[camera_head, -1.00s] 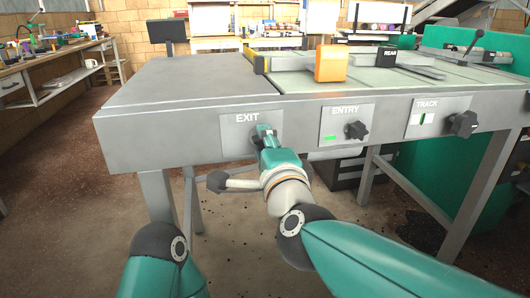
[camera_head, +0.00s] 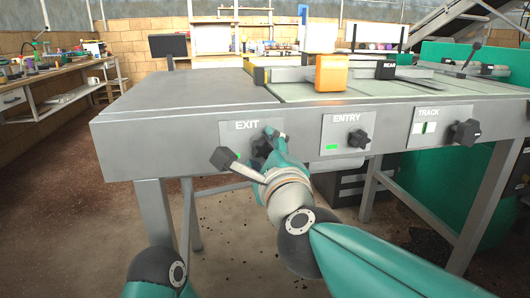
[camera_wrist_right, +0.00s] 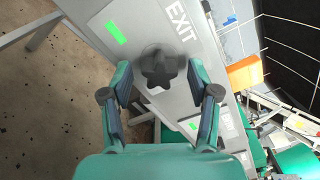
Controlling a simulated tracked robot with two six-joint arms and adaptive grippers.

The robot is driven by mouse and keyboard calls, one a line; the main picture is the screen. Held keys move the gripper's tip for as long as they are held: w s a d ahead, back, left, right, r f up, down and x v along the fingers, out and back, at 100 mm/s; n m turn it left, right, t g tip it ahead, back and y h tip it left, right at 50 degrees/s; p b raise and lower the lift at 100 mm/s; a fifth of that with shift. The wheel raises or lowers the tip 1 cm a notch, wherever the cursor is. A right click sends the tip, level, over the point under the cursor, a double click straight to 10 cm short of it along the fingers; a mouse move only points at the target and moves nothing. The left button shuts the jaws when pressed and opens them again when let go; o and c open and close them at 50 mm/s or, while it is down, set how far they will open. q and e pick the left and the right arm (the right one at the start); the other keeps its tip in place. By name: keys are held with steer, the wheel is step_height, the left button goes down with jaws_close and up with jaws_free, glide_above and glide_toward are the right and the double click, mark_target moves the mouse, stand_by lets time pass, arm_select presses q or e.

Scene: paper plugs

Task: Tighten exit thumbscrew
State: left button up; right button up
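The exit thumbscrew (camera_wrist_right: 160,70) is a dark lobed knob on the grey EXIT panel (camera_head: 229,138). It looks blurred in the right wrist view. My right gripper (camera_wrist_right: 160,74) is at the knob, one finger on each side. A gap shows between each finger and the knob, so it is open around it. The right gripper also shows at the panel in the head view (camera_head: 268,141). My left gripper is out of view.
To the right are the ENTRY knob (camera_head: 358,139) beside a green indicator and the TRACK knob (camera_head: 465,132) beside a white and green one. The grey table (camera_head: 180,95) carries an orange block (camera_head: 331,73). A bench (camera_head: 60,95) stands far left.

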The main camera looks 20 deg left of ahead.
mark_target(264, 151)
stand_by(0.4)
steer(key=shift+b+v, duration=0.45)
steer(key=shift+v, duration=1.6)
steer(key=n+p, duration=0.2)
steer(key=n, duration=0.1)
steer(key=n+p, duration=0.2)
steer(key=n, duration=0.1)
steer(key=n+p, duration=0.2)
steer(key=n, duration=0.2)
steer(key=shift+r+p, duration=0.3)
steer(key=shift+p, duration=0.1)
steer(key=shift+f+n, duration=0.15)
steer(key=shift+n, duration=0.45)
steer(key=shift+f+n, duration=0.2)
steer(key=shift+n, duration=0.2)
steer(key=shift+w+a, duration=0.1)
steer(key=shift+w, duration=0.05)
